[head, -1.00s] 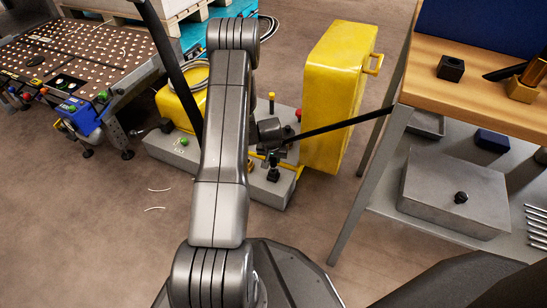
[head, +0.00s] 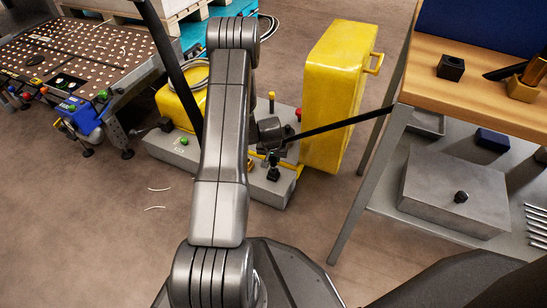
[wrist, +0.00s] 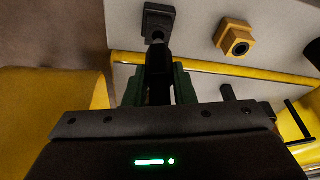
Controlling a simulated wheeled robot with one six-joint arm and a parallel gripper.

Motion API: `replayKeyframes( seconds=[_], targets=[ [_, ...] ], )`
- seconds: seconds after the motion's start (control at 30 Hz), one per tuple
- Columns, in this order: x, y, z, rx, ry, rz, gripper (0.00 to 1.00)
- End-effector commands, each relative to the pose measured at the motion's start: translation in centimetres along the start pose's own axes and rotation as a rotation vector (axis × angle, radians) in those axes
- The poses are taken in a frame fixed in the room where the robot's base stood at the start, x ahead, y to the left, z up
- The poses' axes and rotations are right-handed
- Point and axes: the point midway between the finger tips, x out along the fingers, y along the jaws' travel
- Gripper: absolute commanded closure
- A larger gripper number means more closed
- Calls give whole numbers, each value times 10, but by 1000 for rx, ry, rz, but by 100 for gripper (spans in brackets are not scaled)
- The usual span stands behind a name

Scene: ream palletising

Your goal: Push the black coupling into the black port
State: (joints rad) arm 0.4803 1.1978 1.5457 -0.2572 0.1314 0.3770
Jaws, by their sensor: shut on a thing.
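My gripper (wrist: 157,82) is shut on the black coupling (wrist: 158,60), which sits between its two dark green fingers in the wrist view. The coupling points up the picture at the black port (wrist: 158,20), a square black block on a light grey surface. Its narrow tip overlaps the port's near edge in the picture. I cannot tell whether it touches or has entered. In the head view the black port (head: 273,174) stands on the grey base unit, just below my gripper (head: 273,155); the coupling is too small to make out there.
A yellow port (wrist: 235,40) sits right of the black one. A yellow rail (wrist: 215,67) runs across behind my fingers. A tall yellow cabinet (head: 335,95) stands right of the base unit (head: 215,165). A workbench (head: 480,75) is at the right; open floor lies at the left front.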

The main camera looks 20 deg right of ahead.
Motion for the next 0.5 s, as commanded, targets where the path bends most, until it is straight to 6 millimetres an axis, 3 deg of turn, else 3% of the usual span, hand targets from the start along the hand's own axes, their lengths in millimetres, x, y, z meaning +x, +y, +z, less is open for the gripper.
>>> replayKeyframes(
  seconds=[0.5],
  targets=[
    [8,0,2,1,0,1,100]
  ],
)
